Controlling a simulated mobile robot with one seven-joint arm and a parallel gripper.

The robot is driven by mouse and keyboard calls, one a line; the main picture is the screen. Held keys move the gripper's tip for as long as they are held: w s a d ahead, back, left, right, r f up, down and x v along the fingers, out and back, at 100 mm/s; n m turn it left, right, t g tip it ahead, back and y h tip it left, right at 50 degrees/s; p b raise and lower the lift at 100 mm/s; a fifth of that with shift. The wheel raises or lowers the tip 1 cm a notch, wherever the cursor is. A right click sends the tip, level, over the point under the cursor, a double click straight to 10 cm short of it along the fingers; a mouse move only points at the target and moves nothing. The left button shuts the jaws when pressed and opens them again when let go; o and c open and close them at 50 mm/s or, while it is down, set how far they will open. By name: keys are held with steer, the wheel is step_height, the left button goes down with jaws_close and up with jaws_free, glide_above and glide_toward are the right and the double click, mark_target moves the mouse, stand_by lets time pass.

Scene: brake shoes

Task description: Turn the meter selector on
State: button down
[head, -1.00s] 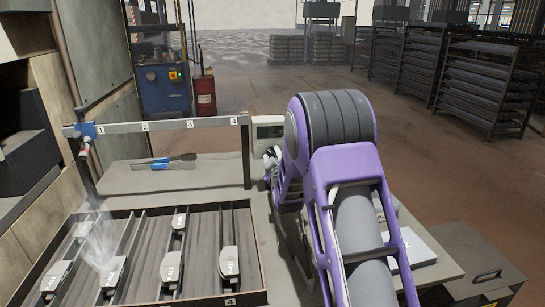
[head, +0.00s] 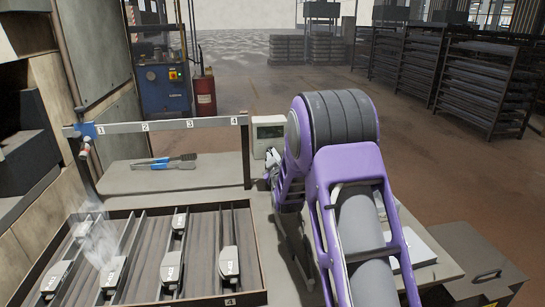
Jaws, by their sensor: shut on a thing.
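The meter (head: 268,130) is a pale box with a small greyish display at the right end of the numbered rail, at the back of the bench. My gripper (head: 272,168) is just below and in front of the meter, partly hidden by my purple arm. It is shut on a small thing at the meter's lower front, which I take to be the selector. The selector itself is too small and covered for its setting to be read.
A rail (head: 160,126) numbered 1 to 4 spans the bench's back. Blue-handled tongs (head: 165,162) lie behind a divided tray (head: 190,212) of brake shoes, with vapour rising at its left. White papers (head: 415,247) lie right of my arm. A grey cabinet (head: 475,262) stands at the right.

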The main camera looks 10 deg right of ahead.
steer(key=shift+m, duration=7.5)
steer(key=c, duration=0.9)
jaws_free()
steer(key=shift+c, duration=0.2)
steer(key=s, duration=1.7)
steer(key=shift+s, duration=0.25)
